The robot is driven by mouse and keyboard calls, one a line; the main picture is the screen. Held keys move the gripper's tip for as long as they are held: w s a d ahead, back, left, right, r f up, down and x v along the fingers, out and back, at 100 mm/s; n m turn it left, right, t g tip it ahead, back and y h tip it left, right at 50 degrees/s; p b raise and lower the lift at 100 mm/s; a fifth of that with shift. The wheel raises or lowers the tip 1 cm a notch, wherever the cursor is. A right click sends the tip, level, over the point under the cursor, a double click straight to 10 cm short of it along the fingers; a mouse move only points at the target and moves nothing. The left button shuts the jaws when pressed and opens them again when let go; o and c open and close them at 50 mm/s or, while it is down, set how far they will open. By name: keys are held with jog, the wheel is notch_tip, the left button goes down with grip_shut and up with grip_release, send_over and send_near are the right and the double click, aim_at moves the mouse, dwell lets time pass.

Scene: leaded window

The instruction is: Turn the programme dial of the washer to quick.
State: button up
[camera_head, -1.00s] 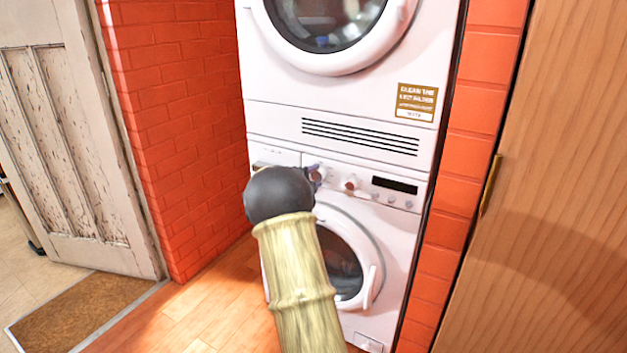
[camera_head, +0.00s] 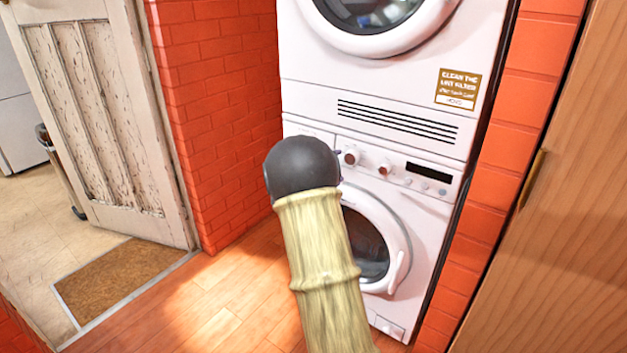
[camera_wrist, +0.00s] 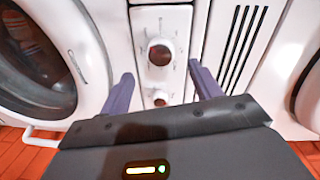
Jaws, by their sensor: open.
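The white washer (camera_head: 418,220) stands under a white dryer. Two reddish-brown knobs on pale round bases sit on its panel: a left knob (camera_head: 351,157) and a right knob (camera_head: 384,168). In the wrist view, turned sideways, a larger knob (camera_wrist: 159,53) has marks around it; a smaller knob (camera_wrist: 160,99) is below it. The labels are too small to read, so I cannot tell which is set to what. My gripper (camera_wrist: 160,69) is open, its purple fingers on either side of the knobs in the picture, with no contact visible. In the head view my wrist mostly hides the fingers.
The washer's round door (camera_head: 375,245) is below the panel; a dark display (camera_head: 429,173) is right of the knobs. The dryer (camera_head: 385,95) is above. Brick walls flank the stack, and a wooden door (camera_head: 560,200) is at right. Wood floor lies open at lower left.

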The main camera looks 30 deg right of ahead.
jog(key=p+v, duration=0.1)
jog(key=v, duration=1)
jog(key=shift+p, duration=0.3)
jog(key=shift+a, duration=0.1)
